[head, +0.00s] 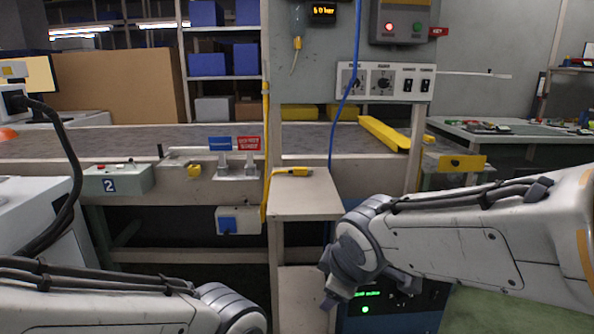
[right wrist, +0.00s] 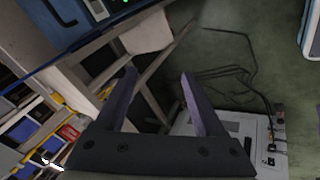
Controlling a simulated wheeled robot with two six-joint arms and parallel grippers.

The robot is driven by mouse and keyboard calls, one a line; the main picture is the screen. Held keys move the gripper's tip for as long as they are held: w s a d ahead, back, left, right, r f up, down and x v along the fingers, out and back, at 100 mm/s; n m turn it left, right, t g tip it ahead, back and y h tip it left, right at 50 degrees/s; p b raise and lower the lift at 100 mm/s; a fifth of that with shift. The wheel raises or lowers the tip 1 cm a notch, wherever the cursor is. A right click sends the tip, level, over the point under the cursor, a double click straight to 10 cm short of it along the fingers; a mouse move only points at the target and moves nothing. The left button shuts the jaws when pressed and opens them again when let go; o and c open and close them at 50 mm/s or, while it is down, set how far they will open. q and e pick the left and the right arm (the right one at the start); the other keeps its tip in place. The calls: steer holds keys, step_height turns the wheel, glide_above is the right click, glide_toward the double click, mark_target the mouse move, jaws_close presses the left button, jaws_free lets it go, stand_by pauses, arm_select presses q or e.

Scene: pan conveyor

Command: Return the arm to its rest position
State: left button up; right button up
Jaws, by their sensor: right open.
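My right arm comes in from the right in the head view, bent down in front of the bench. Its gripper (head: 330,288) points down, beside the small beige stand and in front of a blue unit with a green display. In the right wrist view the gripper (right wrist: 158,76) has two dark fingers spread apart with nothing between them. Below them are the floor, cables and a pale box. My left arm lies low at the left of the head view. Its gripper is beyond the bottom edge.
The beige stand (head: 305,197) carries a yellow-handled tool (head: 292,172). Behind it runs the grey conveyor (head: 120,143), with a yellow bar (head: 384,133) at the right. A control box marked 2 (head: 118,180) sits at the left. A blue cable (head: 352,75) hangs in front of the panel.

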steer(key=s+a+f+m+g, duration=0.1)
steer(key=s+f+m+g, duration=0.25)
steer(key=s, duration=0.65)
steer(key=s+a+f+m+g, duration=0.1)
steer(key=s+f+m+g, duration=0.3)
steer(key=s, duration=0.6)
step_height(320, 180, up, 31)
steer(key=n+t+p, duration=0.1)
steer(key=n+p, duration=0.1)
steer(key=p, duration=3)
steer(key=shift+r, duration=0.2)
